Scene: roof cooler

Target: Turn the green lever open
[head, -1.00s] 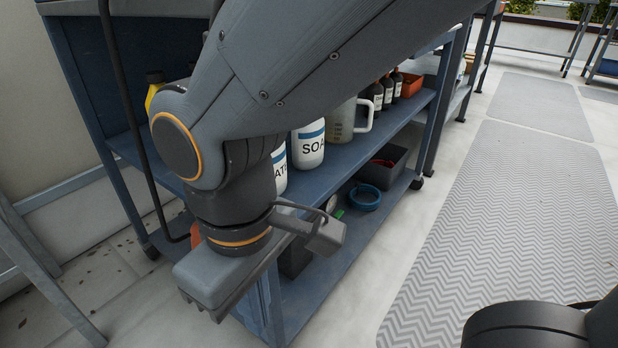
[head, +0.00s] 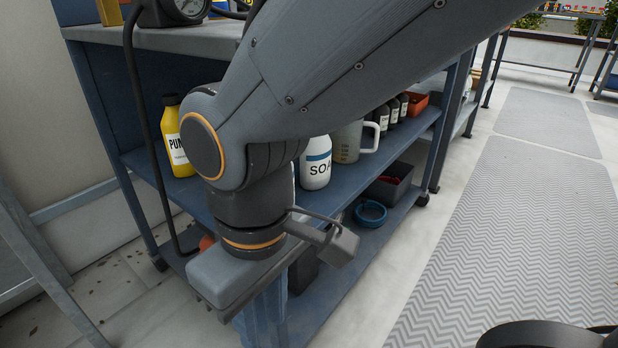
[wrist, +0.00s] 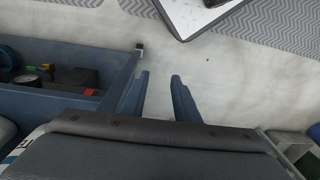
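I cannot make out a green lever in either view. My gripper (wrist: 160,97) shows in the wrist view as two blue fingers with a clear gap between them. It is open and empty, pointing down over the pale floor. In the head view my arm crosses the middle of the picture and hides part of the cart behind it. In the wrist view a small green patch (wrist: 47,79) shows among dark items on the shelf at the left; I cannot tell what it is.
A blue shelf cart (head: 372,178) stands behind my arm, with a yellow bottle (head: 177,140), a soap bottle (head: 316,165), a jug (head: 347,143) and a blue ring (head: 370,213). A gauge (head: 182,9) sits on its top. The grey mat (head: 530,230) at the right is clear.

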